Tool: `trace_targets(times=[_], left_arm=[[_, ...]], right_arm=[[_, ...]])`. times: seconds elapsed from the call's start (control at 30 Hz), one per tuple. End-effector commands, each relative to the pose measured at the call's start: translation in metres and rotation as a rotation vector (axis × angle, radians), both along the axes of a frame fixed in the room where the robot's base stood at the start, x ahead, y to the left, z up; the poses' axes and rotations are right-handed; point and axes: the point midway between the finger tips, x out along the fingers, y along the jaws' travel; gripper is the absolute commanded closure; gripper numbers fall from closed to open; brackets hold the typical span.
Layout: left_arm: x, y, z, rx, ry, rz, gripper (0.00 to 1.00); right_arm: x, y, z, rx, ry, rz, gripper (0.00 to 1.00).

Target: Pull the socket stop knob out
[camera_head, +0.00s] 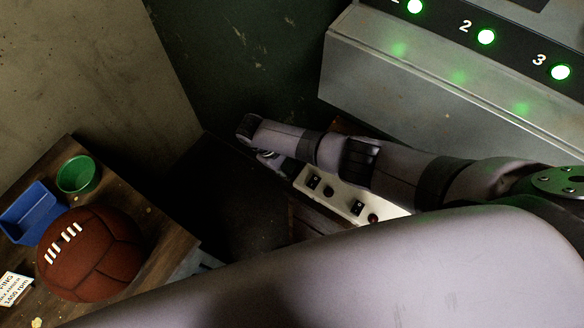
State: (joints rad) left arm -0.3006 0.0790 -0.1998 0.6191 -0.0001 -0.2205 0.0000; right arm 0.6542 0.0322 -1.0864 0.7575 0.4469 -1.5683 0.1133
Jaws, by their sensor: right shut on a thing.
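My right arm comes in from the right and passes over the strip. My right gripper (272,162) is at the strip's left end, small and partly hidden under my wrist. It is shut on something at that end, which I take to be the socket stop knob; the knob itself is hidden. Whether it is pushed in or out cannot be seen. My left gripper is not in view.
A grey metal cabinet (430,95) with green lamps numbered 2 and 3 stands above the strip. A wooden table (155,215) at left bears a brown leather ball (90,262), a blue tray (32,212) and a green bowl (78,175). My large pale link blocks the lower view.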

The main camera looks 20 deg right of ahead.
Motion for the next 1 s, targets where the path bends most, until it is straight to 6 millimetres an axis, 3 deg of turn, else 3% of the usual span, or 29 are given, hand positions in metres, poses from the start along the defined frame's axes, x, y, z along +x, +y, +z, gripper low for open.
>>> trace_targets(times=[0.3,1.0], left_arm=[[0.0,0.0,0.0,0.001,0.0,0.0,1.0],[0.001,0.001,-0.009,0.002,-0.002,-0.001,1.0]], right_arm=[[0.0,-0.001,0.0,-0.001,0.002,0.0,1.0],[0.01,0.007,0.0,0.0,-0.001,0.001,1.0]])
